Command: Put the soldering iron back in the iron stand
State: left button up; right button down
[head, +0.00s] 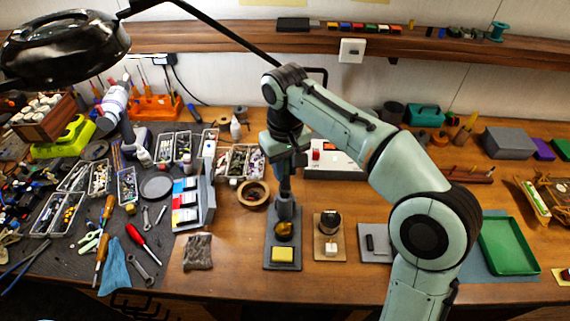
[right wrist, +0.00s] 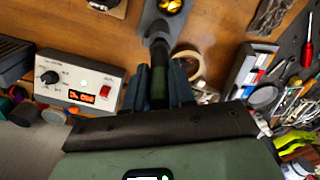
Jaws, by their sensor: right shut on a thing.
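My right gripper (head: 284,160) is above the iron stand, pointing down. Its two fingers (right wrist: 160,88) are shut on the soldering iron, whose dark green handle (right wrist: 158,88) shows between them in the right wrist view. The iron hangs roughly upright, with its dark lower part (head: 284,207) over the stand. The iron stand has a dark grey base (head: 270,262), a brass-coloured coil and a yellow sponge (head: 283,254). I cannot tell whether the iron's tip is inside a holder or above it. My left gripper is not in view.
The soldering station (head: 340,172), with a red display in the right wrist view (right wrist: 82,82), stands behind. A tape roll (head: 252,195) is left of the stand; a small wooden-based holder (head: 328,250) is right. A green tray (head: 509,246) lies farther right. A magnifier lamp (head: 65,48) overhangs the left.

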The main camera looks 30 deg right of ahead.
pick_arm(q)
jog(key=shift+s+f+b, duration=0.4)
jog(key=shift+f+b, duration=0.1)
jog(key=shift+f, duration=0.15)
pick_arm(e)
jog(key=shift+f, duration=1.1)
jog(key=shift+c, duration=2.4)
grip_release()
jog(key=shift+r+p, duration=1.7)
jog(key=shift+r, duration=0.85)
jog(key=shift+r+p, duration=1.2)
jog(key=shift+r, duration=0.8)
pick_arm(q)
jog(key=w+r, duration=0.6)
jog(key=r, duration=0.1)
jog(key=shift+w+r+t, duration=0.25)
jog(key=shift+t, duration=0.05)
